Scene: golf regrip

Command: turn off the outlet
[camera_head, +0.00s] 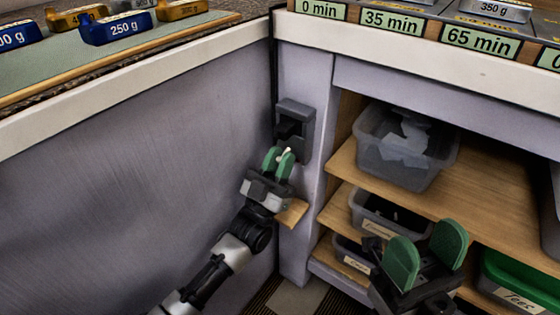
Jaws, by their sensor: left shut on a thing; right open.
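The outlet (307,120) is a dark grey box on the narrow lilac panel by the inside corner of the counters. A black part stands out from its front. My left gripper (280,160), with green finger pads, is at the outlet's lower front. It is shut on a small pale piece (287,151) that shows between the fingertips; it looks like the outlet's switch, but the pads hide most of it. My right gripper (427,255) is open and empty, low in front of the shelves.
Wooden shelves (480,210) at the right hold a grey bin (395,165), smaller labelled bins and a green-lidded box (520,275). A lilac side panel (120,190) closes the left. Counters above carry weights (120,27) and minute labels (480,40).

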